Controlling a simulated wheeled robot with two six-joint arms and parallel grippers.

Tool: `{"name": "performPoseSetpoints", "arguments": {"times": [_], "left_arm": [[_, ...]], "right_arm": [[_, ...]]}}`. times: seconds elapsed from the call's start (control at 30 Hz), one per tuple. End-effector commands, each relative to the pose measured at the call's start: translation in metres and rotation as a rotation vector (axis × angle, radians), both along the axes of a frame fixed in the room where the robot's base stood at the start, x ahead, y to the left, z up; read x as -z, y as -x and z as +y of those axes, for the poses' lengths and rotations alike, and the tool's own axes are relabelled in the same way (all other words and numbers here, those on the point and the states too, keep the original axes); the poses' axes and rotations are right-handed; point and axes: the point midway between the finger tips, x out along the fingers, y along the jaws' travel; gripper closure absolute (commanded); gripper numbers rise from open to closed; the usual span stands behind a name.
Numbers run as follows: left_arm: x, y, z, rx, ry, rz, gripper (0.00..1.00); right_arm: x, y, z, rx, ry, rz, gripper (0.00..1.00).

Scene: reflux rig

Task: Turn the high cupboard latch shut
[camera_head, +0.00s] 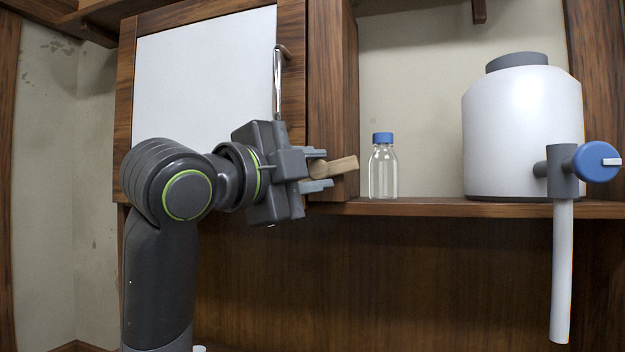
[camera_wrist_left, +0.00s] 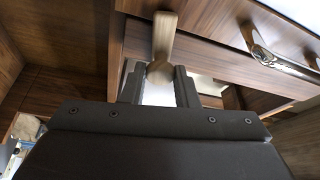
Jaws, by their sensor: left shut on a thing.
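The high cupboard (camera_head: 205,65) has a white door panel in a brown wooden frame, and the door looks closed. Its latch (camera_head: 343,165) is a light wooden turn-piece at the lower right of the door frame, lying nearly level and pointing right in the head view. My left gripper (camera_head: 318,169) is shut on the latch, with one finger above and one below it. In the left wrist view the latch (camera_wrist_left: 164,38) runs between the two fingers of the gripper (camera_wrist_left: 160,88). The latch's pivot end is partly hidden by the fingers. My right gripper is not in view.
A metal door handle (camera_head: 278,85) stands upright just above my gripper; it also shows in the left wrist view (camera_wrist_left: 275,52). A clear bottle with a blue cap (camera_head: 383,170) stands on the shelf (camera_head: 430,207) close right of the latch. A large white tank (camera_head: 522,130) with a blue tap stands farther right.

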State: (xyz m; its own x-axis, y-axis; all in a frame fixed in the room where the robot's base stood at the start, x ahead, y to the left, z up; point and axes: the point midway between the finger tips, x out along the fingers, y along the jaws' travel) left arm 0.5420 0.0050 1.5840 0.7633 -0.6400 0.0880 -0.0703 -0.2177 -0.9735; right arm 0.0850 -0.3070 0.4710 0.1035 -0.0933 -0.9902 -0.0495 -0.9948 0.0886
Motion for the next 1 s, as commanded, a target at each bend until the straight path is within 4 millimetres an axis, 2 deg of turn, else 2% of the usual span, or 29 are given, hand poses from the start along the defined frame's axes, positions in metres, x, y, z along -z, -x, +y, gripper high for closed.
{"name": "performPoseSetpoints", "arguments": {"times": [0.43, 1.0], "left_arm": [[-0.0002, -0.0001, 0.0, -0.001, -0.209, -0.066, 0.96], [0.0002, -0.0002, -0.0002, 0.0, -0.236, -0.074, 0.96]], "right_arm": [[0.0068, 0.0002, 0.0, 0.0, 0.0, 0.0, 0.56], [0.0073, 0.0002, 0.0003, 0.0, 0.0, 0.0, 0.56]]}}
